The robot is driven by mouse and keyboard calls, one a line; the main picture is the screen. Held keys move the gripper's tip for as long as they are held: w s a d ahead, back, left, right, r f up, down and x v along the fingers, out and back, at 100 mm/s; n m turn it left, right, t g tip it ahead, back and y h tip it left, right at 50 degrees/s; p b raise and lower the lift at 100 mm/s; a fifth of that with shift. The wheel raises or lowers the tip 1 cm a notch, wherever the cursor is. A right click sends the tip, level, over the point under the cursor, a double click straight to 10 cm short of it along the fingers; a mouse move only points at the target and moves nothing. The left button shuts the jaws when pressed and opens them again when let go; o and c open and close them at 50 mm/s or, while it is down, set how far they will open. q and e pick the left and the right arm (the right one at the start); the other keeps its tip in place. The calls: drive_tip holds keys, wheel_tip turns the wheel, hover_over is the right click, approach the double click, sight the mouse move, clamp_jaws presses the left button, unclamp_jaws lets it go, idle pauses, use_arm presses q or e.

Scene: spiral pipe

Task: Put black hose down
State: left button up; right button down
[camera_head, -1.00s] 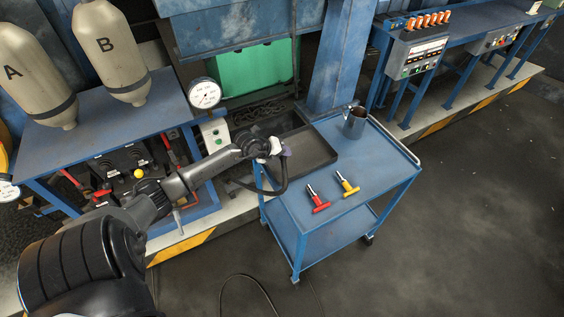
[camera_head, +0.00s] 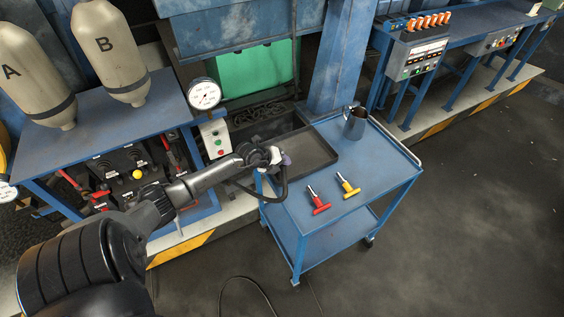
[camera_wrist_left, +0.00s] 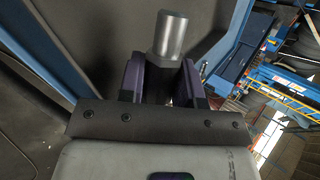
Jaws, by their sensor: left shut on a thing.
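My left gripper (camera_head: 283,158) is at the left end of the blue cart (camera_head: 300,228), over the near left side of the dark tray (camera_head: 318,148). It is shut on the black hose (camera_head: 284,190), which curves down from it past the cart's left edge. In the left wrist view, a grey metal end fitting of the hose (camera_wrist_left: 170,38) stands out between the purple fingers of the gripper (camera_wrist_left: 160,82). The rest of the hose is hidden there. I cannot tell whether the hose touches the tray. My right gripper is not in view.
A metal mug (camera_head: 354,124) stands at the cart's far side. The tray floor looks bare.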

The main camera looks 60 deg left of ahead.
use_arm(q)
drive_tip(key=shift+f, duration=0.2)
drive_tip(key=o, duration=0.9)
drive_tip(key=shift+w, duration=0.1)
